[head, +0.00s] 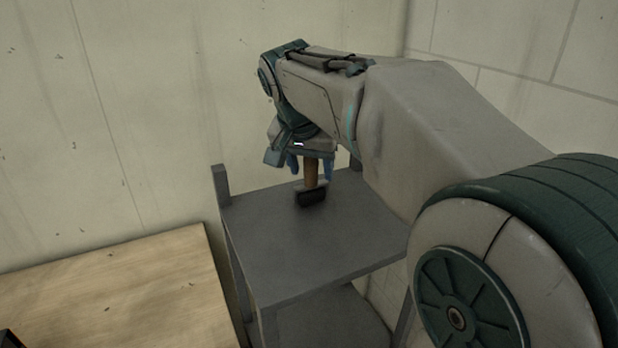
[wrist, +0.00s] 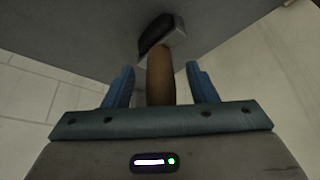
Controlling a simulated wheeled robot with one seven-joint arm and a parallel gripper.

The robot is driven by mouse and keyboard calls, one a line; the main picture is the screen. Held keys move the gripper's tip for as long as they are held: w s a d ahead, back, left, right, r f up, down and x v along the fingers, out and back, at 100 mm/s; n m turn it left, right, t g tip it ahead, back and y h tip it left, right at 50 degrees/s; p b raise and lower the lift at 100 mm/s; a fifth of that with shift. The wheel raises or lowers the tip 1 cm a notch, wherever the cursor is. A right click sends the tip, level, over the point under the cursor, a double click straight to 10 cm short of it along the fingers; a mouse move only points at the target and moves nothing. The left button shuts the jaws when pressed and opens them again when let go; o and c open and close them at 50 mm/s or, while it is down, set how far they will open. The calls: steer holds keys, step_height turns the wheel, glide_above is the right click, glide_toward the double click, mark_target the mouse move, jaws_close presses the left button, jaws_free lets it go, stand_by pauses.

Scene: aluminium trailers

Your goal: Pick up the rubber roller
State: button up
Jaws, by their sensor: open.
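The rubber roller has a brown wooden handle and a black head with a grey metal frame. In the head view the roller (head: 311,194) is on the grey shelf unit's top, with its handle pointing up. In the wrist view the roller (wrist: 160,78) has its handle between my fingers and its head beyond the fingertips. My gripper (head: 310,172) is above the shelf top, pointing down, with blue fingers. In the wrist view my gripper (wrist: 159,80) is open, one finger on each side of the handle.
The grey shelf unit (head: 300,250) has a clear top around the roller and a lower shelf (head: 330,318). A corner post (head: 221,184) rises at its left. A wooden table (head: 120,295) stands to the left. Walls close in behind and at the right.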

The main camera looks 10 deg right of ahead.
steer(key=shift+w+f, duration=0.2)
steer(key=shift+f, duration=0.2)
jaws_close()
steer(key=shift+r, duration=0.1)
steer(key=shift+r, duration=0.85)
step_height(320, 180, up, 2)
steer(key=shift+s+d+r+b, duration=0.15)
steer(key=shift+r+b, duration=0.1)
steer(key=shift+b, duration=0.2)
steer(key=s+d+r+b, duration=0.2)
steer(key=s+d+r, duration=0.4)
steer(key=s+d, duration=0.1)
steer(key=shift+s+d+r, duration=0.35)
steer(key=shift+s+d, duration=0.05)
steer(key=shift+s, duration=0.25)
